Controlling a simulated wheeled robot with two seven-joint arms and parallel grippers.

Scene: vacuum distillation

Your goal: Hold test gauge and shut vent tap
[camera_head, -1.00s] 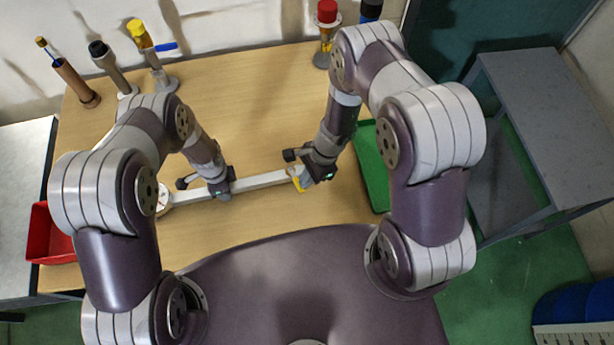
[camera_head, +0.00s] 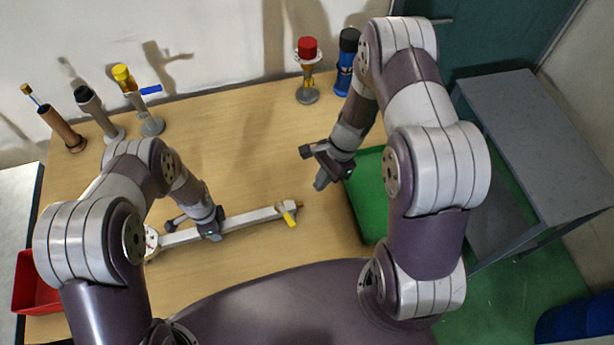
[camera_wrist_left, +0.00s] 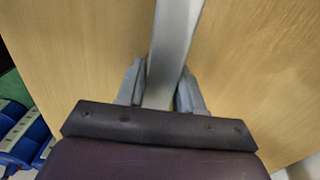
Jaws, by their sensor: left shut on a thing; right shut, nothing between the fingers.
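The test gauge is a long light-grey bar (camera_head: 250,217) with a white round dial (camera_head: 151,240) at its left end, partly hidden by my left arm. At its right end is the yellow vent tap (camera_head: 289,215), its handle pointing toward the front. My left gripper (camera_head: 212,232) is shut on the bar near its middle. In the left wrist view the bar (camera_wrist_left: 174,45) runs between the two grey fingers (camera_wrist_left: 160,95). My right gripper (camera_head: 322,179) is shut and empty, above the table to the right of and behind the tap, apart from it.
A green tray (camera_head: 368,200) lies at the table's right side. A red bin (camera_head: 34,285) is at the left. Along the back stand a brown holder (camera_head: 62,130), a grey post (camera_head: 99,112), a yellow-topped valve (camera_head: 137,98), a red-topped one (camera_head: 307,70) and a blue one (camera_head: 346,62).

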